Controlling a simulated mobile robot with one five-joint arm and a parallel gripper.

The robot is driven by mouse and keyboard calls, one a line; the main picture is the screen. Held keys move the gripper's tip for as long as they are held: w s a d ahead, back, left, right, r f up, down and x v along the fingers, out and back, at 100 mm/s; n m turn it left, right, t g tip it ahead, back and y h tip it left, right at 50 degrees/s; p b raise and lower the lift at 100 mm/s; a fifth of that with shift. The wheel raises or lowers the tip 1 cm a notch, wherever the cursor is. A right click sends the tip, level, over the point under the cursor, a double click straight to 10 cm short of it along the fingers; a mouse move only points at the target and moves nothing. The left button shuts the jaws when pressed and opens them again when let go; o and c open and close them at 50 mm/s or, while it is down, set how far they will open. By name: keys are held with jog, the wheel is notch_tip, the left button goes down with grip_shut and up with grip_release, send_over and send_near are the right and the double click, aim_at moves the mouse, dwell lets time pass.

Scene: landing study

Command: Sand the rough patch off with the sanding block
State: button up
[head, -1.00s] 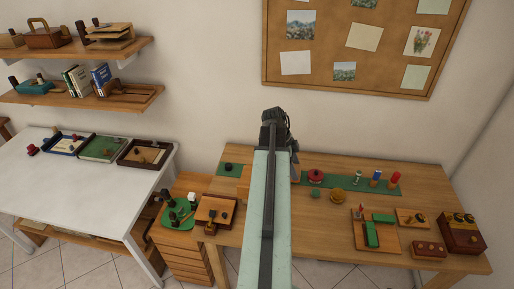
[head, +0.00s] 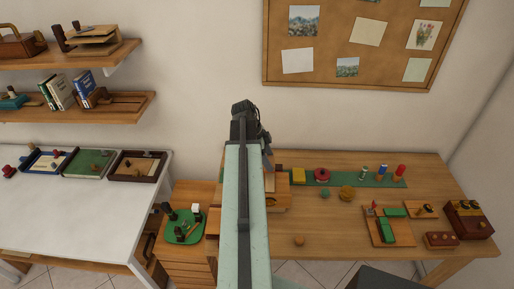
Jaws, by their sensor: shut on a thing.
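My gripper (head: 267,157) is at the far end of my pale green arm, over the back left of the wooden desk (head: 340,222). My arm hides most of it. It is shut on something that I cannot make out. Just below it, a wooden board or block (head: 278,197) shows to the right of my arm and is partly hidden. I cannot tell whether the gripper touches it. I cannot pick out the rough patch or identify the sanding block for certain.
A green strip (head: 343,178) along the desk's back holds a yellow block (head: 298,175), a red round thing (head: 322,175) and several upright items. A wooden tray with green blocks (head: 394,212) and a dark box (head: 468,219) stand right.

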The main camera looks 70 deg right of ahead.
jog(key=shift+m, duration=0.7)
jog(key=r+p, duration=0.4)
jog(key=shift+s+a+r, duration=0.15)
jog(key=shift+a+r, duration=0.05)
jog(key=shift+r, duration=0.1)
jog(key=shift+s+a+r+y+p, duration=0.1)
jog(key=shift+r+y+p, duration=0.2)
jog(key=shift+p, duration=0.2)
notch_tip(320, 180, down, 6)
jog(key=b, duration=0.6)
jog(key=shift+f, duration=0.25)
jog(key=shift+f+b, duration=0.55)
jog(key=shift+b, duration=0.2)
jog(key=shift+a, duration=0.1)
